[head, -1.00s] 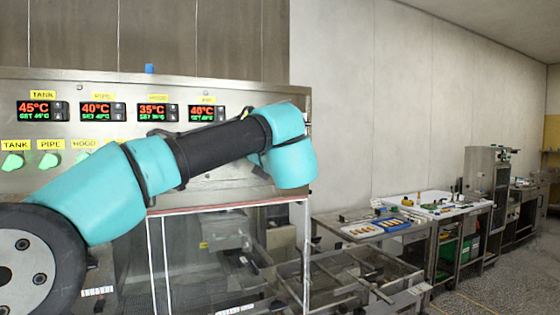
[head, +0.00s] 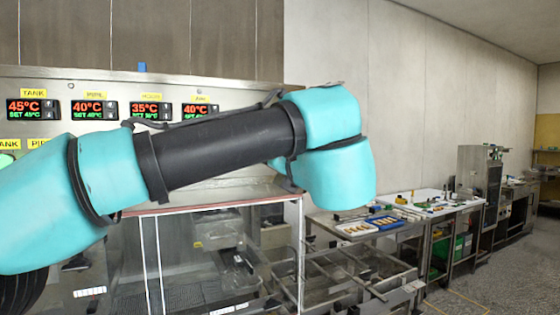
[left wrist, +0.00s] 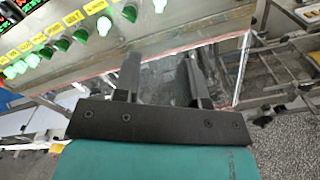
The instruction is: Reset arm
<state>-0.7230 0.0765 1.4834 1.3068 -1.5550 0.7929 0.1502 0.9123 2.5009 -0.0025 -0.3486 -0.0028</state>
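My left arm, teal and black, crosses the head view from the left in front of the enrober's control panel (head: 235,88). Its gripper is hidden in the head view. In the left wrist view my left gripper (left wrist: 162,72) has its two black fingers apart, with nothing between them. Behind the fingers are the machine's clear hood and the panel's lower edge. My right gripper is in neither view.
The panel carries temperature displays (head: 91,109) and green knobs (left wrist: 78,36). The enrober's glass hood (head: 215,250) and open metal frame (head: 350,275) lie below. A table with trays (head: 370,226) stands right. The grey floor (head: 510,270) is clear.

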